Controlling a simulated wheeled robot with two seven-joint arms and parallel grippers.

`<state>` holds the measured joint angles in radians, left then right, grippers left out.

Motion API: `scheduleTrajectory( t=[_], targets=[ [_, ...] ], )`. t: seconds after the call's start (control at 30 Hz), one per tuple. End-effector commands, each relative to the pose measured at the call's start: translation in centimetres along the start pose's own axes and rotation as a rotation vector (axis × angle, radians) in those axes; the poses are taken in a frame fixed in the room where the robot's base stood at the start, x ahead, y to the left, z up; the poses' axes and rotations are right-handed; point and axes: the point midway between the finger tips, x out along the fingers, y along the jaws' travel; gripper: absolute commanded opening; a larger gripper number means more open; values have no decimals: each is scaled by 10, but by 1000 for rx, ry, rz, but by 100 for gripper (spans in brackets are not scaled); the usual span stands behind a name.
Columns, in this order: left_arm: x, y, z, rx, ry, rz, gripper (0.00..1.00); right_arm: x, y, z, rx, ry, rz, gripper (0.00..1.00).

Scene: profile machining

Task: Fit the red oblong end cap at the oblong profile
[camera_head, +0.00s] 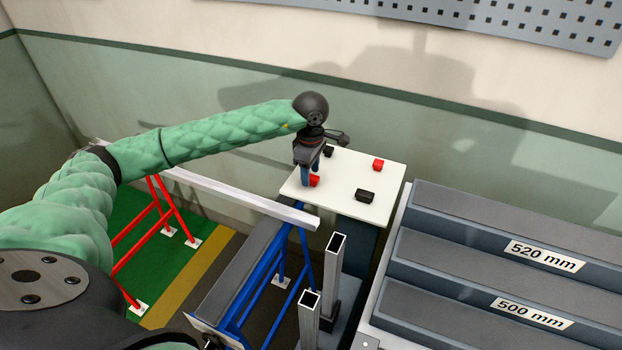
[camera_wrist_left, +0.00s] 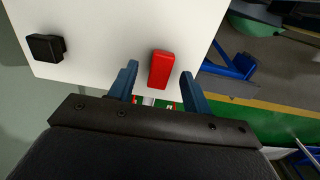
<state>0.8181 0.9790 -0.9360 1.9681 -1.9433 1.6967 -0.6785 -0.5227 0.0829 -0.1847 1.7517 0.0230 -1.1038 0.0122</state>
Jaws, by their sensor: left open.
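A red end cap (camera_head: 315,181) lies on the white tabletop (camera_head: 390,185), at my left gripper (camera_head: 311,180). In the left wrist view this red cap (camera_wrist_left: 161,69) looks oblong and lies just ahead of the gap between the fingers (camera_wrist_left: 157,85). The left gripper is open, pointing down, and holds nothing. A second red cap (camera_head: 378,165) lies further right on the tabletop. A long silver profile (camera_head: 235,190) rests across the trestles, its near end beside the table. Two hollow profiles (camera_head: 333,270) (camera_head: 309,315) stand upright in front. Which profile is the oblong one I cannot tell. My right gripper is out of view.
Two black caps (camera_head: 328,151) (camera_head: 365,195) lie on the tabletop; one (camera_wrist_left: 46,47) shows in the left wrist view. Red (camera_head: 140,235) and blue (camera_head: 245,280) trestles stand left of the table. A stepped rack labelled 520 mm and 500 mm (camera_head: 470,240) stands at right.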

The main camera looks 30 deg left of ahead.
Motion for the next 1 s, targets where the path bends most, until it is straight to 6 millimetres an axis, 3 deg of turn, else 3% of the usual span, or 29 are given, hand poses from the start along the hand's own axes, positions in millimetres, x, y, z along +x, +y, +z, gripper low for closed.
scheduleTrajectory(
  t=[0.1, 0.37, 0.6, 1.0],
  targets=[
    [16, 0, 0, -1, 0, -2, 49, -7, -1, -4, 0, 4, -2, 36],
    [18, 1, 0, 0, 0, 0, 49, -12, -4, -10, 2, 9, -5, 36],
    [18, 1, 0, 0, 0, 0, 4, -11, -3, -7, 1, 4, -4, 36],
    [10, 1, 0, 0, 0, 1, 2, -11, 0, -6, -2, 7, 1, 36]
  ],
)
